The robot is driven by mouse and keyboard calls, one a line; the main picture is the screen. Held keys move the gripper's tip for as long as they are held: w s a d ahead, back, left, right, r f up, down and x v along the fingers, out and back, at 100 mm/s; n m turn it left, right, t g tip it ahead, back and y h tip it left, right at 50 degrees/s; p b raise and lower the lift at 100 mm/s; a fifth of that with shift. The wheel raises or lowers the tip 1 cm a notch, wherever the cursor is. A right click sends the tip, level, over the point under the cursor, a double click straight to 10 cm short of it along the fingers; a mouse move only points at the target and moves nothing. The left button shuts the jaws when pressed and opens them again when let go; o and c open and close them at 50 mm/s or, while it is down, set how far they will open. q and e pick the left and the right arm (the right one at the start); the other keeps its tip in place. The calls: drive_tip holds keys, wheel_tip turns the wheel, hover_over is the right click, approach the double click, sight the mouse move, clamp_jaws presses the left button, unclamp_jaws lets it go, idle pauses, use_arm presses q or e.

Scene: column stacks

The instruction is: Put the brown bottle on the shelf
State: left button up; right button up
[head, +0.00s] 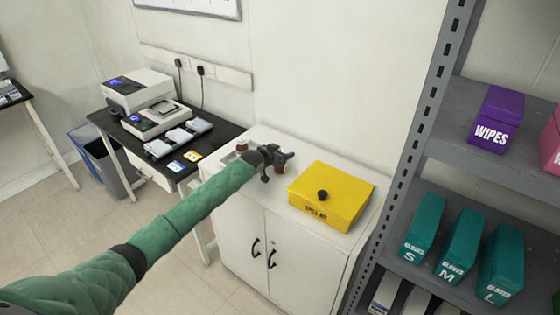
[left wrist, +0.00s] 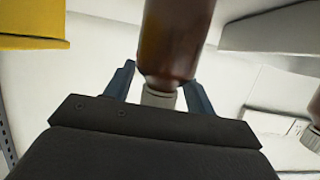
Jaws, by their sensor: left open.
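The brown bottle (left wrist: 175,40) shows large in the left wrist view, with its pale cap (left wrist: 158,97) between the fingers. In the head view only a small brown part (head: 281,170) shows below my left gripper (head: 279,160), over the white cabinet top; the rest is hidden. The left gripper is open, with one finger on each side of the cap; I cannot tell whether they touch it. The grey shelf rack (head: 440,185) stands at the right. My right gripper is not in view.
A yellow spill kit box (head: 345,190) with a black knob sits right of the gripper on the cabinet (head: 240,225). A second brown bottle (left wrist: 315,106) shows at the left wrist view's edge. The shelves hold purple wipes (head: 496,118) and teal glove boxes (head: 461,245).

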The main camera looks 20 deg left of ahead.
use_arm(q)
clamp_jaws()
idle(0.4)
